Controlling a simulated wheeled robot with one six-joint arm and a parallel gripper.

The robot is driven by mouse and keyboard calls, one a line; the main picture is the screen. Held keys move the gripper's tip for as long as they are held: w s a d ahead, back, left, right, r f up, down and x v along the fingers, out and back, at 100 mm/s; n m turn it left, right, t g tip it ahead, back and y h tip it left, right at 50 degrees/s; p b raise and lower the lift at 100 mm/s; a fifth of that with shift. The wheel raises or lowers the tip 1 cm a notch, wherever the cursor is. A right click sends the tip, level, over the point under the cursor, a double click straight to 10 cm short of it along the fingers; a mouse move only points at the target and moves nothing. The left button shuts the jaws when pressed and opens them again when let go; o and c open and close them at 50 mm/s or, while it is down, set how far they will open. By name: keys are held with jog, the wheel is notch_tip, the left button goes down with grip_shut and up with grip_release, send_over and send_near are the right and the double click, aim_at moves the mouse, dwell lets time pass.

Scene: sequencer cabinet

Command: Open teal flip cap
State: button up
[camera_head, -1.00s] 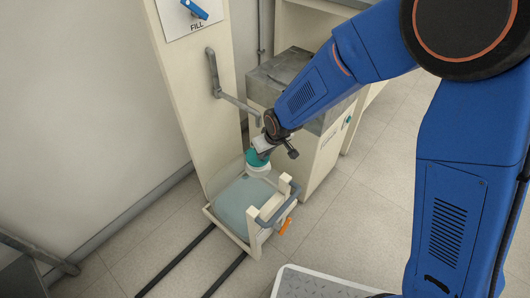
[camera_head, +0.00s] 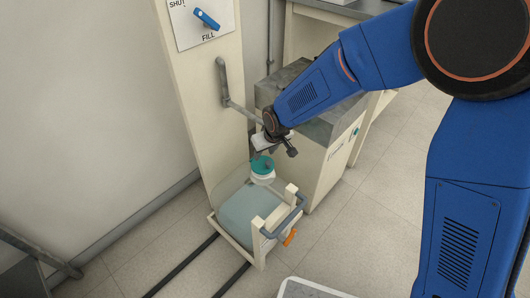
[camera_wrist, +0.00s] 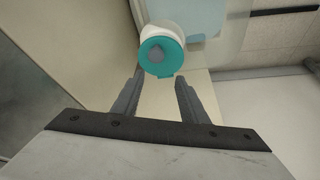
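The teal cap (camera_head: 262,164) sits on the white neck of a translucent pale blue container (camera_head: 241,208). In the wrist view the teal cap (camera_wrist: 161,57) is round, with a grey drop-shaped mark in its middle and a small tab at its lower edge. I cannot tell whether its lid is lifted. My gripper (camera_head: 267,147) is just above the cap in the head view, with a small gap. In the wrist view my gripper (camera_wrist: 160,82) has its two fingers apart with nothing between them; the cap lies just beyond the fingertips.
The container stands in a cream cradle (camera_head: 262,246) with a grey handle (camera_head: 287,222) and an orange lever (camera_head: 290,238), on dark floor rails. A cream post with a blue SHUT/FILL knob (camera_head: 206,19) and a grey bent arm (camera_head: 223,82) stands behind. A cabinet (camera_head: 330,146) is close on the right.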

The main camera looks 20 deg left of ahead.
jog(key=shift+r, duration=0.1)
jog(key=v, duration=1.7)
jog(key=shift+d+r, duration=0.1)
jog(key=s+d+r+m+t+h, duration=0.15)
jog(key=d+r, duration=0.25)
jog(key=d, duration=1)
jog(key=d+r+m, duration=0.3)
jog(key=d+r, duration=0.1)
jog(key=d, duration=0.9)
jog(key=s+d+f+m+h, duration=0.1)
jog(key=s+d+m, duration=0.4)
jog(key=s+d, duration=1.1)
jog(key=d+h, duration=0.1)
jog(key=d, duration=0.2)
jog(key=shift+s+d, duration=0.25)
jog(key=shift+d, duration=0.15)
